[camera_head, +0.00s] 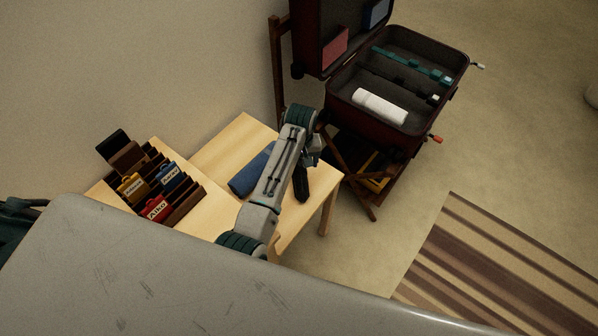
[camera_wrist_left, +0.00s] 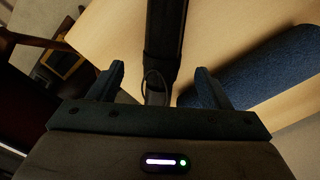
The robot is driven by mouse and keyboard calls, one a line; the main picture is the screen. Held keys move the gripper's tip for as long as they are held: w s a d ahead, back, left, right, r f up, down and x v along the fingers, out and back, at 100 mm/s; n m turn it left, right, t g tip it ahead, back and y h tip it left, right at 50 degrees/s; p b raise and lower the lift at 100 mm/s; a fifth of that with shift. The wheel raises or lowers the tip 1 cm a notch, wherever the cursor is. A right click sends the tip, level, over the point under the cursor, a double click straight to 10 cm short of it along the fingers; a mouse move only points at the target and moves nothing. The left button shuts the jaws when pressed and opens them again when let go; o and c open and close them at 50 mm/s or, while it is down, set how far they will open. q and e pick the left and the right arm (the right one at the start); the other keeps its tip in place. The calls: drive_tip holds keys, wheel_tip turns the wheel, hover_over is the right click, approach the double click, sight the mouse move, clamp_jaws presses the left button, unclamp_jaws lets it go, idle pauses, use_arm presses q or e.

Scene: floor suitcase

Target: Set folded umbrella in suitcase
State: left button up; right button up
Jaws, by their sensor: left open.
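The folded umbrella (camera_head: 302,186) is a dark, narrow roll on the wooden table, partly hidden by my left arm. In the left wrist view the umbrella (camera_wrist_left: 164,38) shows as a black roll with a thin cord loop at its near end. My left gripper (camera_wrist_left: 160,78) is open, with one finger on each side of the umbrella's near end; I cannot tell whether they touch it. In the head view the left gripper (camera_head: 311,155) is mostly hidden behind its arm. The open dark red suitcase (camera_head: 443,118) stands on a wooden rack at the top. My right gripper is out of view.
A blue roll (camera_head: 250,174) lies beside the umbrella; it also shows in the left wrist view (camera_wrist_left: 262,75). A white roll (camera_head: 380,106) and teal straps (camera_head: 412,66) are in the suitcase. A tag organizer (camera_head: 184,204) stands left. A striped rug (camera_head: 500,255) lies right.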

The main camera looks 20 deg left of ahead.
sight(299, 170)
use_arm(q)
drive_tip(key=shift+f, duration=0.45)
wheel_tip(299, 170, down, 5)
drive_tip(key=shift+s+a+r, duration=0.1)
drive_tip(key=shift+a, duration=0.05)
drive_tip(key=c, duration=1.3)
drive_tip(key=shift+r, duration=0.1)
drive_tip(key=shift+c, duration=0.3)
drive_tip(key=shift+p, duration=0.3)
